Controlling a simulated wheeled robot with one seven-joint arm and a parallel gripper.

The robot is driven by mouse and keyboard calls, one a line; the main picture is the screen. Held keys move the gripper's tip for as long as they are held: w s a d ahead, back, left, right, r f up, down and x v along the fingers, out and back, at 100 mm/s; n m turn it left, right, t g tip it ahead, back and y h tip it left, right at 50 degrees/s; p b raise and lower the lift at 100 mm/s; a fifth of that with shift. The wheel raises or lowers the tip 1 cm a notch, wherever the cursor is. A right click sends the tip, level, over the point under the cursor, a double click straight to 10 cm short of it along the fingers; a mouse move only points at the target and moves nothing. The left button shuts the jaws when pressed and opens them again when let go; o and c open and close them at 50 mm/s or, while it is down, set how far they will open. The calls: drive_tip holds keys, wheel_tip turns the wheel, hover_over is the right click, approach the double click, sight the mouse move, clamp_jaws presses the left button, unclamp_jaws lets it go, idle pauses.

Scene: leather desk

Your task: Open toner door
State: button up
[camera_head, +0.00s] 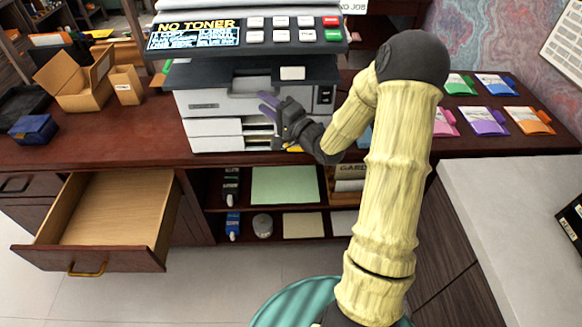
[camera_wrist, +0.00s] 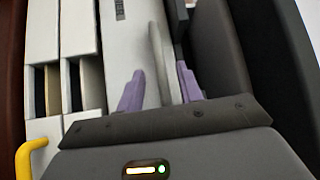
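The printer (camera_head: 205,105) stands on the desk, its display reading "NO TONER". Its pale front panel appears shut, with a small handle-like piece (camera_head: 250,84) at the top; I cannot tell for certain which part is the toner door. My gripper (camera_head: 268,106), with purple fingertips, is in front of the printer's face, just below that piece. In the wrist view, the fingertips (camera_wrist: 160,90) are spread apart. A pale grey bar (camera_wrist: 160,60) on the printer front shows between them; contact cannot be told.
An open, empty drawer (camera_head: 110,205) juts out at the lower left. Open boxes (camera_head: 78,82) stand on the desk to the left. Colored packets (camera_head: 485,120) lie to the right.

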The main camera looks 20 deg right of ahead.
drive_tip(key=b+v, duration=0.1)
drive_tip(key=v, duration=1.1)
drive_tip(key=s+a+r+n+g+h+p, duration=0.2)
drive_tip(key=s+a+n+g+h+p, duration=0.2)
drive_tip(key=s+g, duration=0.3)
drive_tip(key=s+a+r+n+g+h+p, duration=0.3)
drive_tip(key=s+a+n+g+h+p, duration=0.1)
drive_tip(key=s+n+g+p, duration=0.3)
drive_tip(key=shift+s+a+g+h, duration=0.35)
drive_tip(key=shift+s+g+h, duration=0.05)
drive_tip(key=shift+s+h, duration=0.2)
idle(0.5)
drive_tip(key=shift+s, duration=0.1)
